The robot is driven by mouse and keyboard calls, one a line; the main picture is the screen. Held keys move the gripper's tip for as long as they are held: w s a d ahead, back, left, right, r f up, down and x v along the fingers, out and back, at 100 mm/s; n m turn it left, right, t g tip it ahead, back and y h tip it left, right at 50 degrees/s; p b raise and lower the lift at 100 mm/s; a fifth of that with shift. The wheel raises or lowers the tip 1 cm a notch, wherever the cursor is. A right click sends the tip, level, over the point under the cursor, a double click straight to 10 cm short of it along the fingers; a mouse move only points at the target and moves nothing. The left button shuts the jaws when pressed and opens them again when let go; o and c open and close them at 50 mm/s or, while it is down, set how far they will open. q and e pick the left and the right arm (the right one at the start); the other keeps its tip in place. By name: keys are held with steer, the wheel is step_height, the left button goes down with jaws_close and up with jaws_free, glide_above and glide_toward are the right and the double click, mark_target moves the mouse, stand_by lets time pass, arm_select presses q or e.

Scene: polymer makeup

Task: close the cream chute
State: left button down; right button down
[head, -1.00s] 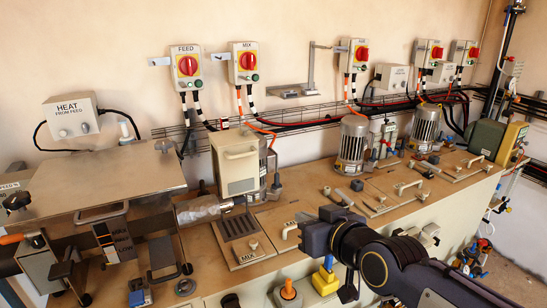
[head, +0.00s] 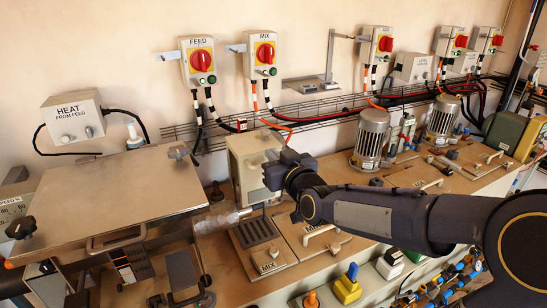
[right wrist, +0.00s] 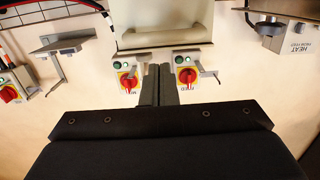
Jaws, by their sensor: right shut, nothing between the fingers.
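The cream chute (head: 247,150) is a boxy cream housing in the middle of the head view, behind the bench slots. My right gripper (head: 272,178) is at its front right side and hides part of its face. In the right wrist view, a cream body with a wide handle (right wrist: 165,38), seemingly the chute, fills the top middle. My right gripper's fingers (right wrist: 159,72) are together and empty, pointing toward that handle; whether they touch it I cannot tell. My left gripper is in neither view.
FEED (head: 197,62) and MIX (head: 261,55) switch boxes hang on the wall above. A clear tube (head: 222,219) and a metal hopper lid (head: 115,195) are left of the chute. Motors (head: 371,138) stand farther right.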

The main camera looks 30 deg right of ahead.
steer(key=shift+f, duration=0.8)
steer(key=b, duration=2)
glide_toward(255, 195)
steer(key=w+d+f, duration=0.3)
steer(key=w+f, duration=0.1)
steer(key=f, duration=0.1)
steer(key=shift+s+r, duration=0.2)
steer(key=shift+f, duration=0.1)
